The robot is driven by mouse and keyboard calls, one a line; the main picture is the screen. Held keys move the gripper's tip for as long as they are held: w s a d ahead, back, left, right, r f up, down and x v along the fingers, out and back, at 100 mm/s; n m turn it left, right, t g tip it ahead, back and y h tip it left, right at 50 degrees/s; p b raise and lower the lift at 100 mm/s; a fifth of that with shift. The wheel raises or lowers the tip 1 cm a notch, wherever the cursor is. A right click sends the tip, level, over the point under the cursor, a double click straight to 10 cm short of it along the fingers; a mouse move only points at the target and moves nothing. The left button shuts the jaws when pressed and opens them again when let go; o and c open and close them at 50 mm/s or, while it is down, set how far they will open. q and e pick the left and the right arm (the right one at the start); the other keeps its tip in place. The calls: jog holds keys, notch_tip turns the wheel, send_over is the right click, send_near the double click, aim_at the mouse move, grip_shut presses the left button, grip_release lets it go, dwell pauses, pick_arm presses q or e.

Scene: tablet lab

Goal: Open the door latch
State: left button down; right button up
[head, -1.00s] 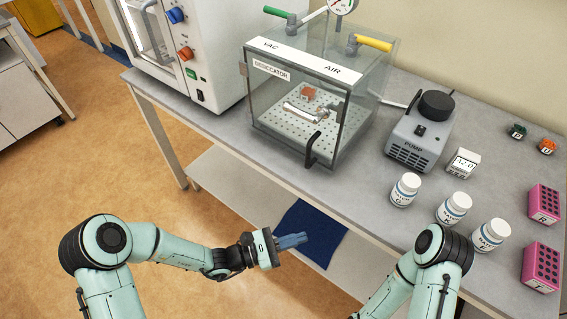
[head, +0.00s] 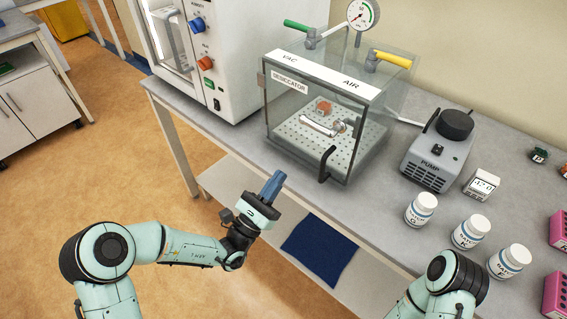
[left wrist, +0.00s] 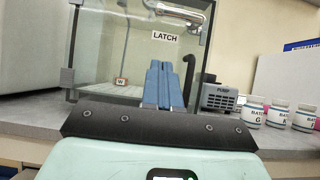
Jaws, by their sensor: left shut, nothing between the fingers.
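The clear desiccator box (head: 282,118) stands on the grey bench with its door facing me. Its black door handle (head: 325,164) is at the front right edge. A metal latch lever (head: 320,127) shows at the door, lying nearly sideways; in the left wrist view the latch (left wrist: 178,12) is at the top, above a LATCH label (left wrist: 165,36). My left gripper (head: 273,184) is shut and empty, its blue fingers pointing up, in front of and below the door, apart from it. Its fingers (left wrist: 164,82) cover part of the door in the wrist view. My right gripper is out of view.
A white machine (head: 200,60) stands left of the box. The pump (head: 438,155), a small timer (head: 482,185) and white bottles (head: 421,209) stand to the right. Green (head: 300,27) and yellow (head: 390,59) valve handles top the box. A blue cloth (head: 318,250) lies on the lower shelf.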

pick_arm(q)
jog(key=s+a+r+p+x, duration=0.1)
jog(key=r+p+x, duration=0.1)
jog(key=x, duration=0.9)
jog(key=shift+d+r, duration=0.2)
jog(key=shift+r, duration=0.15)
